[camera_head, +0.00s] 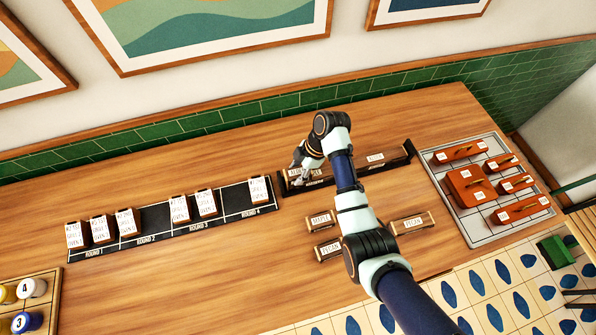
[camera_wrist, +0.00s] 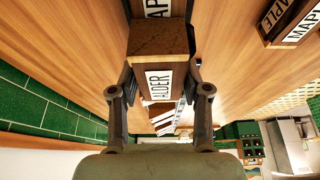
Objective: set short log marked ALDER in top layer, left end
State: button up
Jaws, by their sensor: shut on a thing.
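My gripper (camera_head: 299,177) is at the left end of the long dark log rack (camera_head: 345,180) in the head view. In the wrist view its two fingers (camera_wrist: 159,92) are shut on either side of a short brown log marked ALDER (camera_wrist: 160,42). In the head view the gripper and wrist partly hide this log. The log is at the rack's left end; whether it rests on the layer below I cannot tell. Another labelled log (camera_head: 376,158) lies in the right part of the rack. More white labels (camera_wrist: 165,118) show beyond the ALDER log in the wrist view.
Loose labelled logs lie in front of the rack: one marked MAPLE (camera_head: 321,219), one to its lower right (camera_head: 328,249) and one marked PECAN (camera_head: 411,222). A black strip with white cards (camera_head: 160,216) is at left. A tray with orange boxes (camera_head: 447,225) is at right.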

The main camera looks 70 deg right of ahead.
jog(key=shift+f, duration=0.15)
jog(key=o, duration=1.2)
jog(key=p+v, duration=0.4)
jog(key=v, duration=0.8)
jog(key=shift+p, duration=0.3)
